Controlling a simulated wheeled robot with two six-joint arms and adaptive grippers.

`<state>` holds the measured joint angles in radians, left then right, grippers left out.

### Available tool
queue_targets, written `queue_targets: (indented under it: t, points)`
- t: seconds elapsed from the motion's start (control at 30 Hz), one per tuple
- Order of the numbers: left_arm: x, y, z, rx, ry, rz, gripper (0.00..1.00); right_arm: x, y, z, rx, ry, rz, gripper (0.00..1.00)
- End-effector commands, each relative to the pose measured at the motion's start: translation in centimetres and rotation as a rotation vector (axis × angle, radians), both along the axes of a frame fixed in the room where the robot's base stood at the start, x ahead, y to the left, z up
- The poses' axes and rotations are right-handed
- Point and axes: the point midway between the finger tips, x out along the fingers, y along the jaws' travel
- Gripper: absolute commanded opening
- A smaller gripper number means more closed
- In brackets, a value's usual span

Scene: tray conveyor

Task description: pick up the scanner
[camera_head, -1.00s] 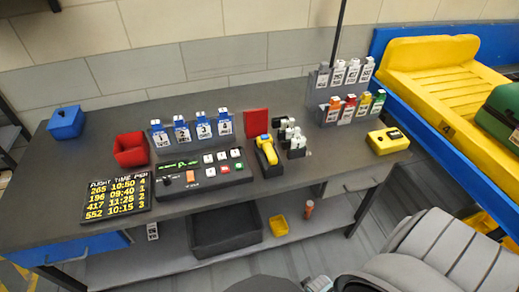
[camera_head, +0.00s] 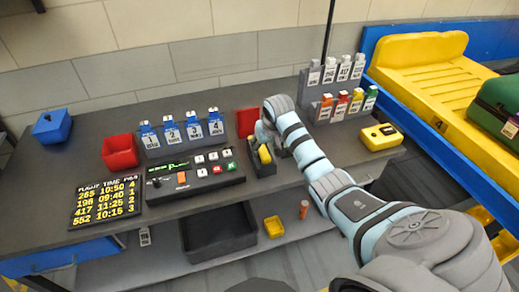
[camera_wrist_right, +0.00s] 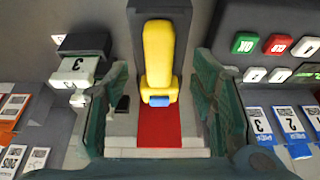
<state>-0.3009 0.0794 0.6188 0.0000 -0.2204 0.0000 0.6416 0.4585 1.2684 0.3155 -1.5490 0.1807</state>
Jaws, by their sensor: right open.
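The yellow scanner (camera_head: 264,154) sits in its dark cradle (camera_head: 263,170) on the counter, partly hidden by my right gripper. In the right wrist view the scanner (camera_wrist_right: 158,55) stands out lengthwise, with a blue part at its lower end. My right gripper (camera_head: 261,141) is over the scanner in the head view. In the right wrist view its two green fingers (camera_wrist_right: 160,82) are spread, one on each side of the scanner, with gaps between. It is open and holds nothing. My left gripper is not in view.
A button console (camera_head: 195,175) is left of the scanner. A red panel (camera_head: 247,121) stands behind it. White-labelled pieces (camera_wrist_right: 80,70) are close to one finger. A tag rack (camera_head: 306,100) and a yellow box (camera_head: 381,137) are to the right. An open black bin (camera_head: 219,231) is below.

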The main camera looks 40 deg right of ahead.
Motion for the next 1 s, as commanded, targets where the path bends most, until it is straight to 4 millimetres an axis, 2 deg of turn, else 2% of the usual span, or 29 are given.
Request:
queue_targets:
  t: [0.1,0.2,0.43,0.77,1.0]
  points:
    - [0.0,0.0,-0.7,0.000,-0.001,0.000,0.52,0.7,-0.3,-2.5,0.003,0.003,-0.001,0.52]
    - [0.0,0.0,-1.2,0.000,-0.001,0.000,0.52,1.3,-0.5,-3.9,0.002,0.003,-0.002,0.52]
    - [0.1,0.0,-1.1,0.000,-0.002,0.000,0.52,1.4,-0.6,-4.1,-0.001,0.001,0.000,0.52]
    - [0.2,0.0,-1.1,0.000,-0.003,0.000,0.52,1.4,-0.6,-4.0,-0.001,0.001,0.000,0.00]
    - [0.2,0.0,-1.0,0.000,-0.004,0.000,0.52,1.4,-0.6,-4.0,-0.001,0.000,0.000,0.00]
